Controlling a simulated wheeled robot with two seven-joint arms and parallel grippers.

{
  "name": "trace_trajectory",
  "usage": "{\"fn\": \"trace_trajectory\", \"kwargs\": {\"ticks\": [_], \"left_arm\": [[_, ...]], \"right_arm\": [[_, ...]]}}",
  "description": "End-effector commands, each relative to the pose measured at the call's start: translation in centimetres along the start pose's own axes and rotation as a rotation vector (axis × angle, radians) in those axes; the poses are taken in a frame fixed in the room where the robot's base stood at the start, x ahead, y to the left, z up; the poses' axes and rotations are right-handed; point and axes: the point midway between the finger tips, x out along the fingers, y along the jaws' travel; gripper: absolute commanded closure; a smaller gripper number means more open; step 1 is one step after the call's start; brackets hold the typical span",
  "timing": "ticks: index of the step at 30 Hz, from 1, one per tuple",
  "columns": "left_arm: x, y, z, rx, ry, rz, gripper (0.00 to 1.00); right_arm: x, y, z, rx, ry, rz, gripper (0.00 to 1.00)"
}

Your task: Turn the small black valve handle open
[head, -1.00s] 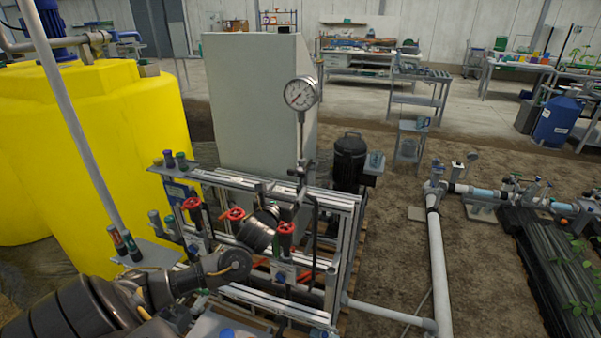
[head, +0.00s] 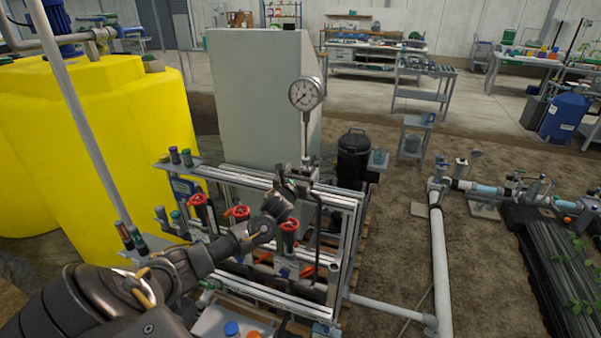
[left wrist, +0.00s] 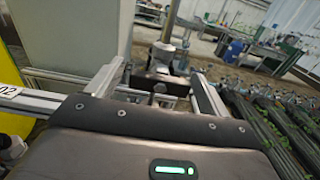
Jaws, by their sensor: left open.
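A round pressure gauge (head: 305,93) stands on a thin stem above the metal frame. At the foot of its stem are small metal fittings (head: 306,172), partly covered by my left gripper (head: 296,180), which reaches them from the left. In the left wrist view, the two pale fingers of my left gripper (left wrist: 157,82) stand apart. A dark bar, seemingly the small black valve handle (left wrist: 160,80), lies across the view between them, below a silver fitting (left wrist: 163,56). I cannot tell whether the fingers touch it. My right gripper is not in view.
Red valve handles (head: 237,212) stand on the frame (head: 345,203), close to my left arm. A grey cabinet (head: 260,95) rises behind it, and a yellow tank (head: 100,140) is at the left.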

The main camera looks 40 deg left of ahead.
Motion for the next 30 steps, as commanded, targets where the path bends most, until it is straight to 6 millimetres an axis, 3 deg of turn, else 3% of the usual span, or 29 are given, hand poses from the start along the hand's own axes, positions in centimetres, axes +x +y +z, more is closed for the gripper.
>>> {"fn": "trace_trajectory", "kwargs": {"ticks": [1, 11, 20, 30], "left_arm": [[-0.01, 0.00, 0.00, 0.000, 0.000, 0.000, 0.23], [-0.03, 0.00, 0.02, 0.000, 0.000, 0.000, 0.65], [-0.03, 0.01, 0.03, -0.041, 0.000, 0.000, 0.65], [-0.02, 0.01, 0.11, -0.274, -0.001, 0.000, 0.65]], "right_arm": [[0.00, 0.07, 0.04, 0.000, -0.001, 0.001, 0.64], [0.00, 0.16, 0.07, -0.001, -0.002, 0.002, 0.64], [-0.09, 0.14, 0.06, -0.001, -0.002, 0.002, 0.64], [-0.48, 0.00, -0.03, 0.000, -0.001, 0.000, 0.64]]}}
